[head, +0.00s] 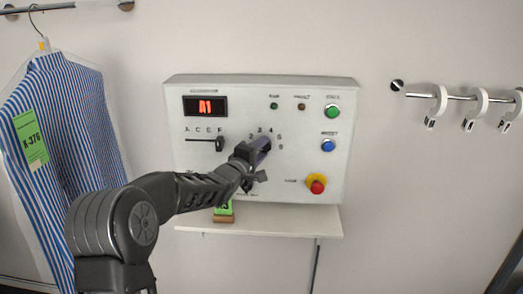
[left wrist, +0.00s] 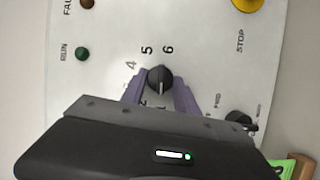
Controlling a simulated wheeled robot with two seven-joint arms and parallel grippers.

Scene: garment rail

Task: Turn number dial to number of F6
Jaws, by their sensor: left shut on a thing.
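The number dial (left wrist: 160,80) is a small black knob on the white control panel (head: 300,98). Numbers 4, 5 and 6 show around it in the left wrist view; lower numbers are partly covered. My left gripper (head: 262,148) has its purple fingers on either side of the dial, shut on it; they also show in the left wrist view (left wrist: 159,92). The dial's pointer direction is hard to tell. The red display (head: 205,106) reads A1. The letter selector (head: 219,144) is a black knob below F, with a thin line reaching left towards A. My right gripper is out of view.
Green (head: 333,111), blue (head: 329,146) and red stop (head: 317,187) buttons line the panel's right side. A shelf (head: 290,220) below holds a green tag on a wooden block (head: 224,218). A bagged striped shirt (head: 70,125) hangs left; a rail with hooks (head: 465,97) is right.

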